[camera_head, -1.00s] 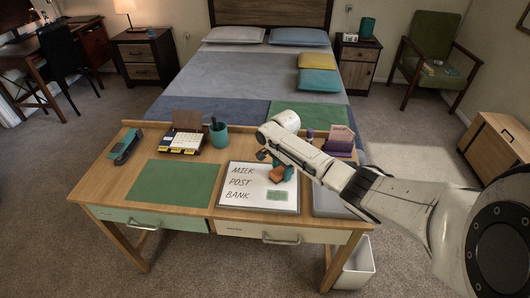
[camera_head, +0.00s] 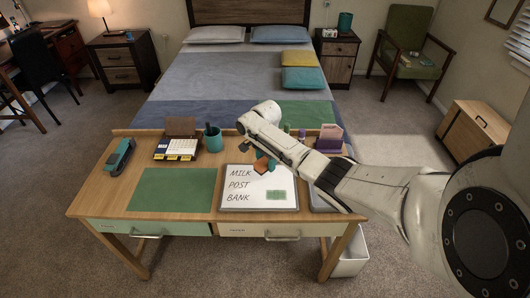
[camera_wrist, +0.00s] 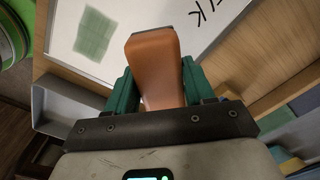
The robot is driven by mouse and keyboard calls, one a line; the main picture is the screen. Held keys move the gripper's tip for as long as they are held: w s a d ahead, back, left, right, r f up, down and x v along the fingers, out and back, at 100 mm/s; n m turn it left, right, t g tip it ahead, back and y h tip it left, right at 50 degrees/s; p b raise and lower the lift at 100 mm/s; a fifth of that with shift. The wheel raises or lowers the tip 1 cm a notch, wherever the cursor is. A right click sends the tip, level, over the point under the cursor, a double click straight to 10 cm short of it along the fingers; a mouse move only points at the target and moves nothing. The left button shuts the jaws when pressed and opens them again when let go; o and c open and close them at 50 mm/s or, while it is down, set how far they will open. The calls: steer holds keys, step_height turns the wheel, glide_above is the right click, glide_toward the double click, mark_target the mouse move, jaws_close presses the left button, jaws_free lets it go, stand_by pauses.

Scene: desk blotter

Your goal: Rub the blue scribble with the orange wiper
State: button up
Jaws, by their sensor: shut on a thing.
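My gripper (camera_head: 266,165) has teal fingers and is shut on the orange wiper (camera_head: 261,166), over the upper middle of the whiteboard (camera_head: 281,182). In the wrist view the wiper (camera_wrist: 155,70) stands out between the fingers, over the board (camera_wrist: 180,12). I cannot tell whether it touches the board. The board carries black words, MILK, POST and BANK (camera_head: 240,197), and a green hatched patch (camera_head: 276,194) at lower right. I see no blue scribble; the wiper and gripper hide part of the board.
A green blotter (camera_head: 172,189) lies left of the board on the desk (camera_head: 100,190). Behind stand a desk calendar (camera_head: 176,149), a teal pen cup (camera_head: 213,139) and a purple holder (camera_head: 330,140). A teal stapler (camera_head: 120,155) is far left. A grey tray (camera_head: 318,203) lies to the right, under my arm.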

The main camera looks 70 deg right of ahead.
steer(key=shift+r+p, duration=0.95)
steer(key=shift+r, duration=0.6)
